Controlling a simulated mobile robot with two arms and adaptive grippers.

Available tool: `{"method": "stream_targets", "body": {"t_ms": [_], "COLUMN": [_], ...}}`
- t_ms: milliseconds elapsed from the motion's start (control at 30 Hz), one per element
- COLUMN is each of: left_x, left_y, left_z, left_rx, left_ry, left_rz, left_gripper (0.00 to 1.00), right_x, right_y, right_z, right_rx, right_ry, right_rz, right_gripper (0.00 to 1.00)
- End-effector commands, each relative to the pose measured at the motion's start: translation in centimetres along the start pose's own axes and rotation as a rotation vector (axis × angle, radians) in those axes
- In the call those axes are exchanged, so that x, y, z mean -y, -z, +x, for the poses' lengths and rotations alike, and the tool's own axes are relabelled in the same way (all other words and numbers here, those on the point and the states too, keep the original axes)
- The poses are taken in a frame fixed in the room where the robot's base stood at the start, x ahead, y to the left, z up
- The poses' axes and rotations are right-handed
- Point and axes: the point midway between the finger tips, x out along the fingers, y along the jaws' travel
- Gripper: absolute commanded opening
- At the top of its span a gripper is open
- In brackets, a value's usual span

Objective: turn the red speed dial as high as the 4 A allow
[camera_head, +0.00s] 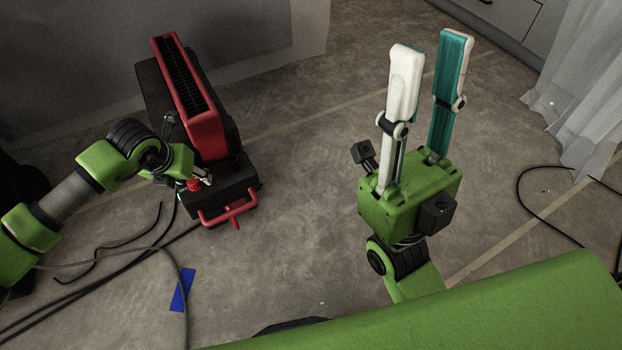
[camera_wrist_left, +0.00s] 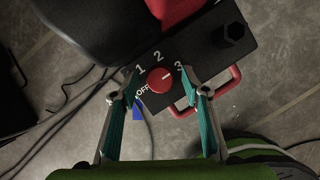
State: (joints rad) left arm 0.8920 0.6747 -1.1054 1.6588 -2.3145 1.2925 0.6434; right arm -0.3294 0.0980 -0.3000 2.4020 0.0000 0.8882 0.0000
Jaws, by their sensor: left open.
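The red speed dial (camera_wrist_left: 159,81) is on the black control panel (camera_wrist_left: 215,62) of a red and black machine (camera_head: 187,95), with OFF, 1, 2 and 3 printed around it. Its white mark is on the side toward the 3; I cannot tell the exact setting. My left gripper (camera_wrist_left: 159,72) is open, its fingers on either side of the dial with gaps visible. In the head view my left gripper (camera_head: 198,176) hides part of the panel. My right gripper (camera_head: 431,48) points upward, open and empty, far right of the machine. No current reading is visible.
A red tube handle (camera_head: 232,216) sticks out from the machine's front. A black knob (camera_wrist_left: 230,35) sits on the same panel. Cables (camera_head: 110,247) and blue tape (camera_head: 182,290) lie on the floor at the left. Floor between machine and right arm is clear.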

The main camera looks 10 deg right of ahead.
Motion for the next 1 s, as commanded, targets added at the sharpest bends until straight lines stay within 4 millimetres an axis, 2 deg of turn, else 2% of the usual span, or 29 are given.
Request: {"method": "stream_targets", "body": {"t_ms": [467, 733, 800, 1000], "left_x": [0.4, 0.6, 0.8, 2.0], "left_y": [-0.1, -0.2, -0.6, -1.0], "left_z": [0.0, 0.1, -2.1, -5.8], "left_rx": [-0.001, -0.002, 0.002, 0.001], "left_ry": [-0.188, -0.320, -0.315, -0.312], "left_rz": [-0.453, -0.770, -0.759, -0.757], "left_gripper": [0.42, 0.42, 0.42, 0.42], "right_x": [0.0, 0.0, 0.0, 0.0], "right_y": [0.1, 0.1, 0.3, 0.6], "right_z": [0.5, 0.5, 1.6, 3.0], "right_rx": [0.000, 0.000, 0.000, 0.000], "right_ry": [0.000, 0.000, 0.000, 0.000], "right_rz": [0.000, 0.000, 0.000, 0.000], "right_gripper": [0.27, 0.27, 0.27, 0.27]}}
